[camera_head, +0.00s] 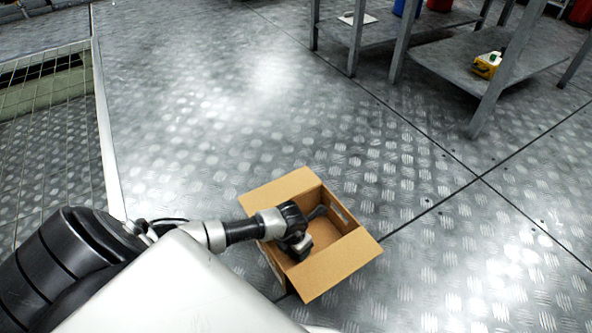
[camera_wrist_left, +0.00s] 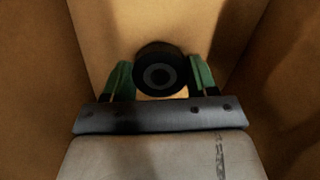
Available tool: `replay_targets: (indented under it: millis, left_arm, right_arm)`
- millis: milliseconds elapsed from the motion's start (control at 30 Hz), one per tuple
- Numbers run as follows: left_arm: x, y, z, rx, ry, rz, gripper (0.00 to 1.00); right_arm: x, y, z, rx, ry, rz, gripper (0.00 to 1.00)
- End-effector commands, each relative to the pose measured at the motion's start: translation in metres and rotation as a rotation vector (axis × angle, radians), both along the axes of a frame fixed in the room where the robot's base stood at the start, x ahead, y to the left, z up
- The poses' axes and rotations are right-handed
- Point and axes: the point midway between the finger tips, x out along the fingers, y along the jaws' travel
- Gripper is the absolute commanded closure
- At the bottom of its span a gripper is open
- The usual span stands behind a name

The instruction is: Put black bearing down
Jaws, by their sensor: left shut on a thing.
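The black bearing (camera_wrist_left: 158,72) is a dark round piece with a grey ring, seen in the left wrist view between the green fingers of my left gripper (camera_wrist_left: 160,80). The gripper is shut on it. Brown cardboard walls surround both in that view. In the head view my left arm reaches over an open cardboard box (camera_head: 340,268) on the floor, and its wrist is at the box's opening. The bearing cannot be made out in the head view. Whether it touches the box bottom is hard to tell. My right gripper is not in view.
The box flaps are folded outward. Metal shelving (camera_head: 480,70) stands at the upper right with a yellow item (camera_head: 486,66) on its low shelf. A mesh panel (camera_head: 50,140) is at the left. The patterned metal floor (camera_head: 250,110) is clear around the box.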

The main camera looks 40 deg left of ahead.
Motion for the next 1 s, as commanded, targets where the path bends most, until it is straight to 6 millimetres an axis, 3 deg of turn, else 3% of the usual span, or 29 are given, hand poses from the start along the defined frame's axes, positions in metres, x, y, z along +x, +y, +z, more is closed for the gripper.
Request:
replay_targets:
  millis: [200, 233, 400, 767, 1000]
  left_arm:
    - [0.000, 0.000, -0.003, 0.000, -0.001, 0.000, 0.67]
    - [0.000, 0.000, -0.003, 0.000, 0.000, 0.000, 0.41]
    - [0.000, 0.000, -0.002, 0.000, 0.000, 0.000, 0.17]
    - [0.000, 0.000, 0.007, 0.000, -0.001, -0.001, 0.17]
    - [-0.005, 0.001, 0.052, 0.001, -0.001, -0.002, 0.17]
  right_arm:
    - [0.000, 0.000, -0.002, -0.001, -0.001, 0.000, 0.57]
    - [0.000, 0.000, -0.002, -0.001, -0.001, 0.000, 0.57]
    - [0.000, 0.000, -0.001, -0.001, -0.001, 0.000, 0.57]
    - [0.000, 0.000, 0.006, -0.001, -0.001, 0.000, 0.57]
    - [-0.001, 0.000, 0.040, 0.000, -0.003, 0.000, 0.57]
